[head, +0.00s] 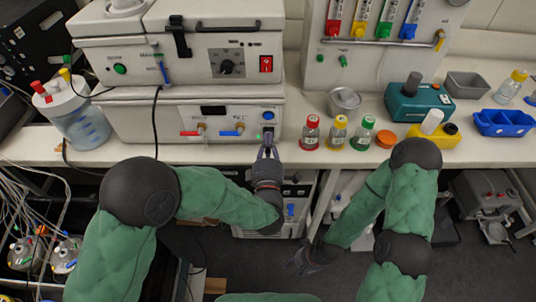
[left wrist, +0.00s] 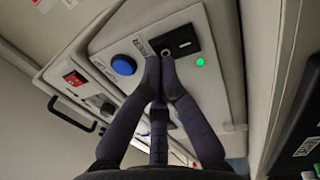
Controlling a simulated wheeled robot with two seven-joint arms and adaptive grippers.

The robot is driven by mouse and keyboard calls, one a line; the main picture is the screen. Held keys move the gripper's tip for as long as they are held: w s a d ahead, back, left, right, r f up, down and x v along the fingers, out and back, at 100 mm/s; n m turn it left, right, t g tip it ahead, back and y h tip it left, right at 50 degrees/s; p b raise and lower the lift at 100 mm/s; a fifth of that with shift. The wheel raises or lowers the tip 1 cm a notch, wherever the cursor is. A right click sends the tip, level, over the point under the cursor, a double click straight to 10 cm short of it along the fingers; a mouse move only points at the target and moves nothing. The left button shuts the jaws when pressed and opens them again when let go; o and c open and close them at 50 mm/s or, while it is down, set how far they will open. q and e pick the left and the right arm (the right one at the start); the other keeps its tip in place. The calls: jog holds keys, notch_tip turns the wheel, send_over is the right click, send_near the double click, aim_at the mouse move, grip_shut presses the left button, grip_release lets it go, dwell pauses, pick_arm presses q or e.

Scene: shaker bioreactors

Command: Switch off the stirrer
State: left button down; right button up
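The lower white bench unit (head: 130,122) has a small dark display, red and blue port labels and a blue round button (head: 268,115). In the left wrist view its panel shows the blue button (left wrist: 124,64), a black rocker switch (left wrist: 181,42) with a circle mark, and a lit green lamp (left wrist: 200,62). My left gripper (head: 268,142) is shut and empty. Its fingertips (left wrist: 160,66) are at the rocker switch and partly cover it; I cannot tell whether they touch. My right gripper (head: 308,262) hangs low below the bench; its finger state is unclear.
Another white unit (head: 190,60) with a dial and red switch (head: 266,64) sits on top. Right of it stand a metal bowl (head: 344,102), capped bottles (head: 337,132), a teal device (head: 415,102) and a blue rack (head: 502,123). A jar (head: 72,110) stands left. Cables hang at lower left.

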pick_arm(q)
jog(key=shift+w, duration=0.4)
pick_arm(e)
jog(key=shift+f, duration=0.1)
pick_arm(q)
jog(key=shift+r, duration=0.1)
jog(key=shift+w+r+g+p, duration=0.3)
jog(key=shift+p, duration=0.25)
jog(key=shift+f, duration=0.2)
pick_arm(e)
jog(key=shift+r, duration=0.45)
jog(key=shift+s, duration=0.1)
